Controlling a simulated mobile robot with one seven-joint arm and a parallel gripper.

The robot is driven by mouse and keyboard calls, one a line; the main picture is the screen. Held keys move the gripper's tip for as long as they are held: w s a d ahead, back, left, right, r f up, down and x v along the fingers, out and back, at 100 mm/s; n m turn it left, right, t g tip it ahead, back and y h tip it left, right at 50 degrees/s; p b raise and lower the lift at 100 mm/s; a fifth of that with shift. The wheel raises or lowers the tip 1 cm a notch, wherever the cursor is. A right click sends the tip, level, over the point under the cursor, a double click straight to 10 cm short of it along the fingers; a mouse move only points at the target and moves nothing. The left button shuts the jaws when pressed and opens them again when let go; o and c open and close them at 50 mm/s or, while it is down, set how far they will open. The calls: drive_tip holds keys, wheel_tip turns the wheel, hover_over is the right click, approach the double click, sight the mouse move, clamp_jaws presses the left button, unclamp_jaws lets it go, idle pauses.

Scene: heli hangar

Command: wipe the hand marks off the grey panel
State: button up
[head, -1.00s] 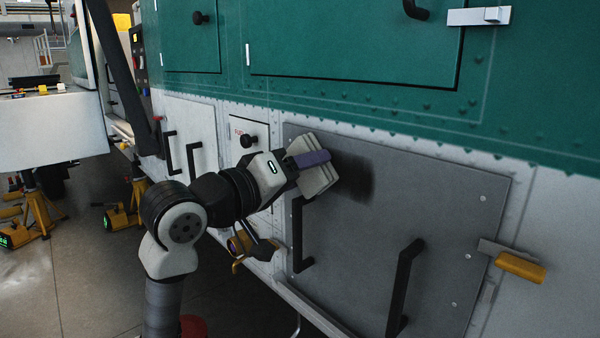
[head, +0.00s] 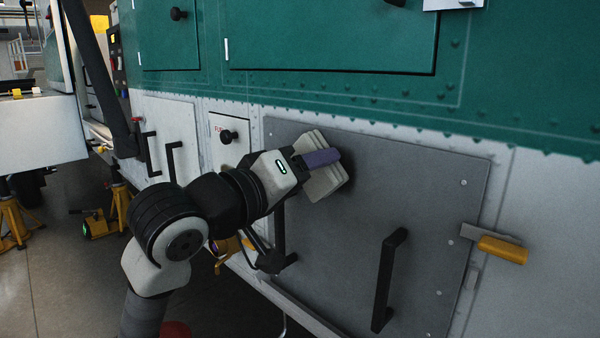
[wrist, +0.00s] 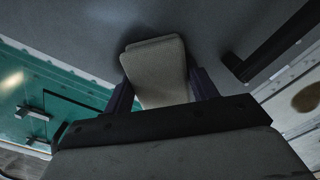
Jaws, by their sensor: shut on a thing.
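The grey panel (head: 420,190) is set in the white lower side of the helicopter. My gripper (head: 312,160), with purple fingers, is shut on a pale layered pad (head: 327,184) at the panel's upper left. The pad's face is turned to the panel and seems to be on it or very close. In the wrist view the pad (wrist: 156,72) sits between the purple fingers, with the grey panel (wrist: 75,30) behind it. A faint dark area shows beside the pad; I cannot tell mark from shadow. The panel behind the pad is hidden.
Black handles stand out from the panel, one (head: 388,280) at lower right and one (head: 279,240) below my gripper. A yellow latch (head: 503,249) juts out at the right edge. Green doors (head: 335,35) are above. Yellow stands (head: 12,222) are at left.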

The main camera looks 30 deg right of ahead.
sight(361, 178)
drive_tip(key=shift+s+d+f+b, duration=0.1)
drive_tip(key=shift+s+d+b, duration=0.3)
drive_tip(key=shift+s, duration=0.65)
drive_tip(key=shift+s+d+r+b, duration=0.1)
drive_tip(key=shift+s+d+b, duration=0.25)
drive_tip(key=shift+s, duration=0.75)
drive_tip(key=shift+s+d+f+b, duration=0.1)
drive_tip(key=shift+s+d+b, duration=0.25)
drive_tip(key=shift+s, duration=0.7)
drive_tip(key=shift+w, duration=0.1)
drive_tip(key=shift+w+a+b, duration=0.3)
drive_tip(key=shift+w, duration=0.6)
drive_tip(key=shift+w+a+b, duration=0.3)
drive_tip(key=shift+w, duration=0.65)
drive_tip(key=shift+w+a+b, duration=0.3)
drive_tip(key=shift+w, duration=0.6)
drive_tip(key=shift+w+a, duration=0.35)
drive_tip(key=shift+w, duration=0.6)
drive_tip(key=shift+w+a, duration=0.3)
drive_tip(key=shift+w, duration=0.7)
drive_tip(key=shift+w+a, duration=0.35)
drive_tip(key=shift+w, duration=0.6)
drive_tip(key=shift+b+v, duration=1.15)
drive_tip(key=shift+v, duration=1.85)
